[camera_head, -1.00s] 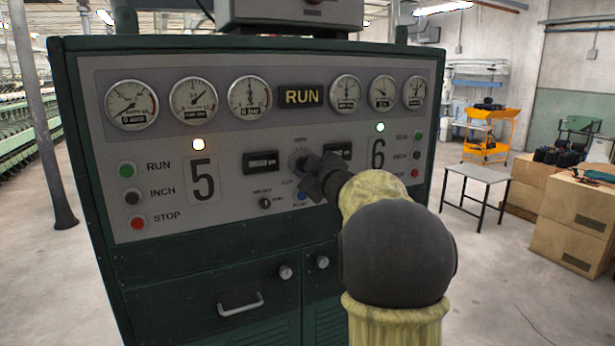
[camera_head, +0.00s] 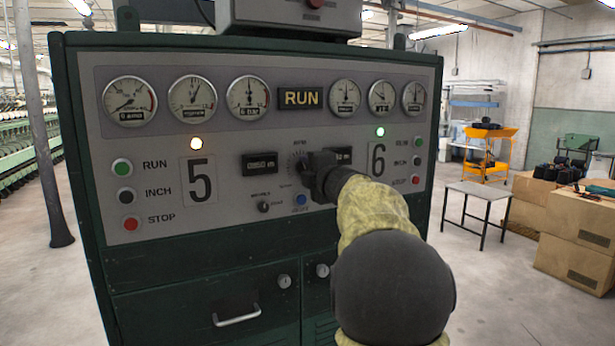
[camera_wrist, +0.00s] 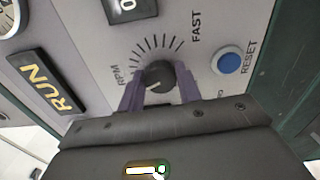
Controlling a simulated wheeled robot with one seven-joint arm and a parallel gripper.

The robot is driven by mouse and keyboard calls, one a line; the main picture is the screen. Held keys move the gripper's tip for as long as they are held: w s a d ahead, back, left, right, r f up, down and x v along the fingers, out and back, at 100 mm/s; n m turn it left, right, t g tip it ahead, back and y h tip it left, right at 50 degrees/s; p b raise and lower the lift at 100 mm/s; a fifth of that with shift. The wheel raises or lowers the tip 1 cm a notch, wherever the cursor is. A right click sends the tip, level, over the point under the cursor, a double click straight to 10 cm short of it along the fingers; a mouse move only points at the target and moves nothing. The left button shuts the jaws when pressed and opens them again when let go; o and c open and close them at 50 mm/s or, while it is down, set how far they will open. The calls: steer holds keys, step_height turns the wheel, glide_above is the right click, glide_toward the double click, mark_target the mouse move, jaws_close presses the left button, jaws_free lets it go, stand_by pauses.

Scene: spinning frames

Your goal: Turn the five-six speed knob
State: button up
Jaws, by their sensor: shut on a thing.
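The speed knob (camera_wrist: 160,77) is black and round, with tick marks around it and the words RPM and FAST, as the wrist view shows. My gripper (camera_wrist: 160,92) has its two purple fingers on either side of the knob and is shut on it. In the head view my gripper (camera_head: 312,178) is at the middle of the control panel (camera_head: 225,205), between the large 5 and 6. It covers most of the knob there, and part of the tick dial (camera_head: 297,163) shows beside it.
A blue RESET button (camera_wrist: 229,63) sits close beside the knob. A small black selector (camera_head: 264,206) is at lower left of my gripper. Round gauges and a lit RUN sign (camera_head: 301,97) are above. A small table (camera_head: 478,193) and cardboard boxes (camera_head: 575,250) stand at right.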

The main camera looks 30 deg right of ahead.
steer(key=shift+f+n, duration=0.15)
steer(key=shift+n, duration=0.45)
steer(key=o, duration=1)
steer(key=s+b, duration=0.1)
steer(key=s, duration=0.4)
steer(key=s+b, duration=0.1)
steer(key=s, duration=0.5)
steer(key=s+b, duration=0.1)
steer(key=s, duration=0.5)
steer(key=shift+s+a, duration=0.2)
steer(key=shift+a, duration=0.15)
steer(key=shift+w, duration=0.1)
